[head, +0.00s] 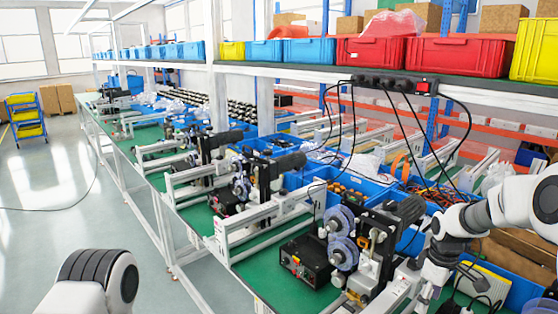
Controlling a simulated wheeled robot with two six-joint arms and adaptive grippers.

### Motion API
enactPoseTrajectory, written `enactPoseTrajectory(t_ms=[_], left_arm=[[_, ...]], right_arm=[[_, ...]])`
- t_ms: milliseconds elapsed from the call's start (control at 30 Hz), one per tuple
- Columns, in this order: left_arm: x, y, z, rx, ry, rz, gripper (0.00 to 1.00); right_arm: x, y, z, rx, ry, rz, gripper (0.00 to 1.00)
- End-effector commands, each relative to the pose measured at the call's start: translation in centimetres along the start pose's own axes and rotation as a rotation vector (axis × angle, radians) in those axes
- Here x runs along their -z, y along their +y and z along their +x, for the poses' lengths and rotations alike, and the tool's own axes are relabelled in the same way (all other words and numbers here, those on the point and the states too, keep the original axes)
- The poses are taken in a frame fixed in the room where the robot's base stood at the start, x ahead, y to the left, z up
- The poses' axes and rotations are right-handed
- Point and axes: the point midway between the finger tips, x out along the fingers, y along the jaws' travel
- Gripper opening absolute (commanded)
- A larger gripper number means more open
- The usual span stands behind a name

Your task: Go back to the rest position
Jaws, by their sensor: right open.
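Of my left arm only a white and dark rounded link shows at the bottom left; the left gripper is out of the frame.
The long green bench (262,274) carries several coder machines and blue bins. A shelf above holds red crates (370,53), blue bins and a yellow crate (537,48). Black cables hang from a power strip (394,85).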

Motion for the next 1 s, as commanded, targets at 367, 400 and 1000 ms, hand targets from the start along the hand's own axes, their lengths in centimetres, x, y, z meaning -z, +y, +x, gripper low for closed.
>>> enactPoseTrajectory(t_ms=[367, 400, 1000], left_arm=[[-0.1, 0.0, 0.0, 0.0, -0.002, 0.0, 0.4], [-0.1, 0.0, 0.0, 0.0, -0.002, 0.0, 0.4], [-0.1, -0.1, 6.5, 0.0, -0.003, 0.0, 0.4]], right_arm=[[-4.7, -12.3, 16.8, 0.039, 0.003, 0.256, 0.64], [-6.2, -14.5, 18.7, 0.042, 0.002, 0.305, 0.64], [-21.4, -31.1, 29.7, -0.006, -0.01, 0.735, 0.64]])
